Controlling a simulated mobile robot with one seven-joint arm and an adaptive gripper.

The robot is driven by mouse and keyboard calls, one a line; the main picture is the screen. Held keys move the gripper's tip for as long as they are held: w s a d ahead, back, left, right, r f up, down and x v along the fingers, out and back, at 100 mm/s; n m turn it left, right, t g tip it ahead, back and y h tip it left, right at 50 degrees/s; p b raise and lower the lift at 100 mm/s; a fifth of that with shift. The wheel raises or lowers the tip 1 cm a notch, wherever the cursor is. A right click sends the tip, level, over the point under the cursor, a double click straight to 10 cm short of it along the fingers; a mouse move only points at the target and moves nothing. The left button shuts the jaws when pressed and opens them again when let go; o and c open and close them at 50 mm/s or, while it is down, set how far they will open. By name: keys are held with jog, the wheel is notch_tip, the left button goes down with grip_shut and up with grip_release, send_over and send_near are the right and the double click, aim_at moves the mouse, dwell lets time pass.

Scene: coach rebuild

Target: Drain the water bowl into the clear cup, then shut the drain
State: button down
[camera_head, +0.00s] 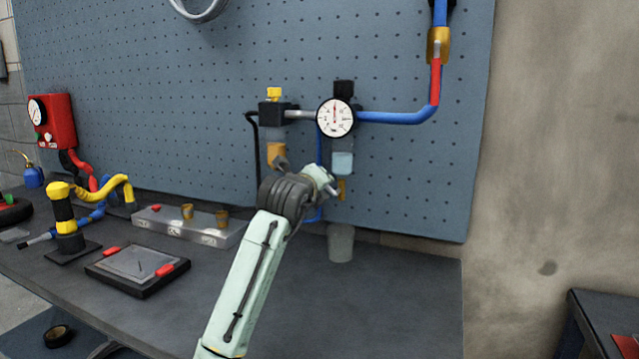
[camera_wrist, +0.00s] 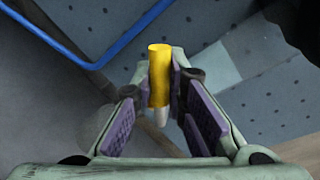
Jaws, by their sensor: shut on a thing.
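The water bowl (camera_head: 343,162) hangs below the round gauge (camera_head: 335,118) on the pegboard and holds pale blue water. A yellow drain (camera_head: 341,190) sticks out under the bowl; it also shows in the wrist view (camera_wrist: 159,75). My gripper (camera_head: 332,188) is at the drain, with its purple-padded fingers (camera_wrist: 163,90) shut on the yellow piece in the wrist view. The clear cup (camera_head: 341,243) stands upright on the bench below the drain and looks empty. I cannot tell whether water is running.
A second bowl with amber contents (camera_head: 276,152) hangs to the left. A blue pipe (camera_head: 395,117) runs right from the gauge. A grey tray with brass fittings (camera_head: 190,226) and a black pad (camera_head: 137,270) lie left. The bench right of the cup is clear.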

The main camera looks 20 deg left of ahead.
jog(key=c, duration=1.6)
grip_release()
